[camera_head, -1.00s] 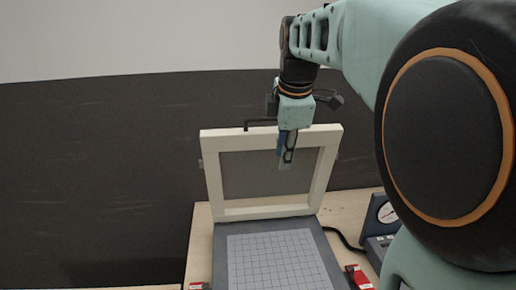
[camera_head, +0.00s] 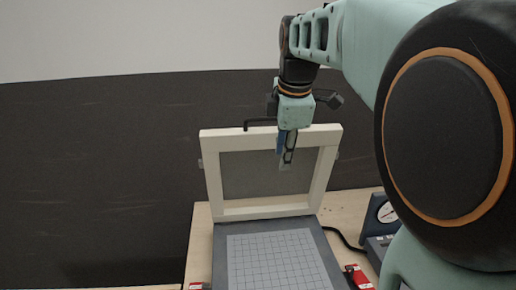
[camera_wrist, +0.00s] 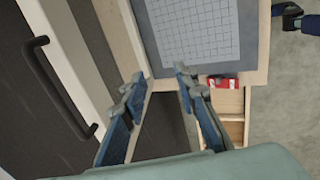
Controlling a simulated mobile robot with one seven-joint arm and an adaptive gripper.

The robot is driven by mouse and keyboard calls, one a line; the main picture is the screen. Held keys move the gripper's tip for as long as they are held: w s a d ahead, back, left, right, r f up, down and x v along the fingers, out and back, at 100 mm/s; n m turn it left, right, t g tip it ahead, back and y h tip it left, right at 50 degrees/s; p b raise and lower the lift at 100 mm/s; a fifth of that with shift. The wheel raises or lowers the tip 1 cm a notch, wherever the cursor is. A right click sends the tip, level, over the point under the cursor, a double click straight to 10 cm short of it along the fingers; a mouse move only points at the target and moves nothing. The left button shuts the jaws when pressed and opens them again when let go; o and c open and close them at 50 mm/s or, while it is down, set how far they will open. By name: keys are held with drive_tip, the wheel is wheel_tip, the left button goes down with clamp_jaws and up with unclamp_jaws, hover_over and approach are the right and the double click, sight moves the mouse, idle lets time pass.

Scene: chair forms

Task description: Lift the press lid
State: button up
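The press lid (camera_head: 212,178), a cream frame with a grey mesh panel, stands raised, nearly upright, at the back of the grey press base (camera_head: 222,255). Its black bar handle (camera_head: 260,121) is on the top edge, and the handle also shows in the wrist view (camera_wrist: 45,75), at the left. My gripper (camera_head: 286,165) points down in front of the lid in the head view and hides part of the panel. In the wrist view, the fingers of my gripper (camera_wrist: 160,78) are spread with nothing between them. The handle is apart from the fingers, to their left.
A gridded white sheet (camera_head: 280,262) covers the base. A red clamp-like piece (camera_head: 358,277) sits at the base's right side and also shows in the wrist view (camera_wrist: 222,82). A dial gauge box (camera_head: 380,220) with a black cable stands at the right on the wooden table (camera_head: 200,235).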

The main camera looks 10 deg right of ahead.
drive_tip(key=shift+r, duration=0.1)
drive_tip(key=v, duration=1.2)
drive_tip(key=shift+c, duration=0.4)
